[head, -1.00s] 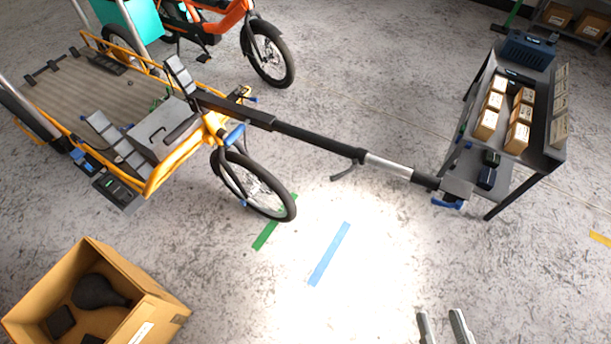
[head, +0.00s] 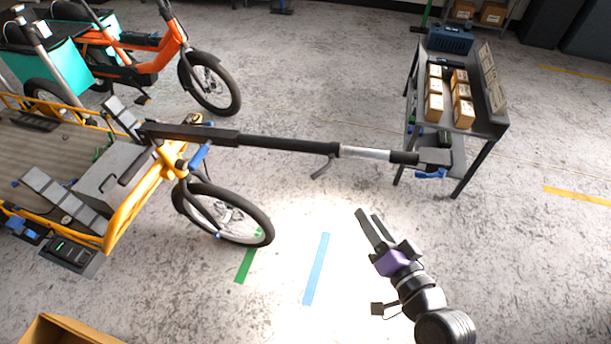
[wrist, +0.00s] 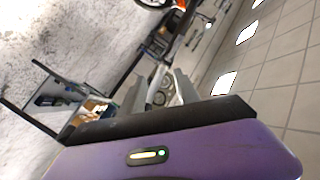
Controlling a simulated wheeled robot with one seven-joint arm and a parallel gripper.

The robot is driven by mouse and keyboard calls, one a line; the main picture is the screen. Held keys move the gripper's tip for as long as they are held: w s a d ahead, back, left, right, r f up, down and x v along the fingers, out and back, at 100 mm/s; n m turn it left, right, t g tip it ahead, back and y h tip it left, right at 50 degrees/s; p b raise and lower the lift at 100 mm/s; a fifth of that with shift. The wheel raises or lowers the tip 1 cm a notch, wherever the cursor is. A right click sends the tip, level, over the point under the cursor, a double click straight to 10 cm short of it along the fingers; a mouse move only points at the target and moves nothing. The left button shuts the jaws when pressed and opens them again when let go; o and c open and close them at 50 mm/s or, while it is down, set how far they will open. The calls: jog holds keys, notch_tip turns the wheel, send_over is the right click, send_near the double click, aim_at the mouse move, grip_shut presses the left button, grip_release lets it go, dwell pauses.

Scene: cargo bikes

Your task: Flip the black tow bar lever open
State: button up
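The tow bar (head: 275,142) is a long black bar with a silver section. It runs from the front of the yellow cargo bike (head: 150,190) toward the table at right. The black lever (head: 322,167) hangs from its underside, just left of the silver section, angled down and left. A blue handle (head: 430,174) sits at the bar's right end. My gripper (head: 368,214) is in front of the bar, below and right of the black lever in the head view, apart from it. Its two fingers are apart with nothing seen between them. In the wrist view I cannot clearly make out the lever.
A dark table (head: 488,118) with several cardboard boxes stands at right, beside the bar's end. The bike's front wheel (head: 228,214) is left of my gripper. A cardboard box (head: 60,330) is at bottom left. Floor with green and blue tape (head: 317,268) is open below the bar.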

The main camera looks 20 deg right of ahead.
jog(key=m+y+b, duration=0.1)
jog(key=m+y, duration=0.1)
send_near(317, 173)
jog(key=d+f, duration=0.3)
jog(key=d, duration=0.1)
jog(key=w+a+y, duration=0.1)
jog(key=w, duration=0.1)
jog(key=w+a+m+y, duration=0.1)
jog(key=w, duration=0.1)
jog(key=w+a+r+m+y+b, duration=0.1)
jog(key=w, duration=0.1)
jog(key=shift+w+a+y, duration=0.15)
jog(key=shift+a+y, duration=0.05)
jog(key=shift+y, duration=0.1)
jog(key=shift+x, duration=3.6)
jog(key=shift+f, duration=0.15)
grip_shut()
